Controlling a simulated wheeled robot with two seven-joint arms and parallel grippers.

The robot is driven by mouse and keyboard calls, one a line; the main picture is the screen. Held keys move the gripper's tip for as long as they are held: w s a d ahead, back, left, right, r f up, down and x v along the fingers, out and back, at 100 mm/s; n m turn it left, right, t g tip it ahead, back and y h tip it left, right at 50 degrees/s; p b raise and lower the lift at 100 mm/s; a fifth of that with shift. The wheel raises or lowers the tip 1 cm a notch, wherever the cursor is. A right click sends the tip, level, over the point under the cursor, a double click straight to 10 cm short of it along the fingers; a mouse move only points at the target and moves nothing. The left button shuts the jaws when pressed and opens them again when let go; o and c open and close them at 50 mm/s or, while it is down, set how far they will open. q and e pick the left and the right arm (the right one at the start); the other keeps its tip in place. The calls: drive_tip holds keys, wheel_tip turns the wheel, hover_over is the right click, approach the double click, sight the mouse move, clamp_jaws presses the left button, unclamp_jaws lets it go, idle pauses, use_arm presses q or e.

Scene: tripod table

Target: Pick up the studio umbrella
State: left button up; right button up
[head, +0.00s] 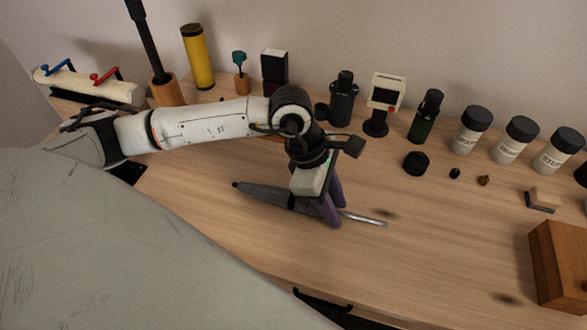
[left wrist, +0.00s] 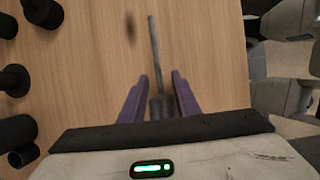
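The studio umbrella (head: 262,195) lies on the wooden table, folded, with a dark grey body and a thin silver shaft pointing right. It also shows in the left wrist view (left wrist: 154,55), its shaft running away from the hand. My left gripper (head: 337,215) points down over the umbrella, near where body and shaft meet. Its two purple fingers (left wrist: 159,76) stand on either side of the umbrella, apart, with the umbrella between them. I see no clear grip on it. The gripper hides part of the umbrella's middle. My right gripper is not in view.
Along the table's back stand a yellow cylinder (head: 198,57), several dark bottles and several white jars with black lids (head: 515,140). A wooden box (head: 560,262) is at the right. The table (head: 440,250) is clear right of the umbrella.

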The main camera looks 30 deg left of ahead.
use_arm(q)
drive_tip(key=shift+f, duration=0.15)
clamp_jaws()
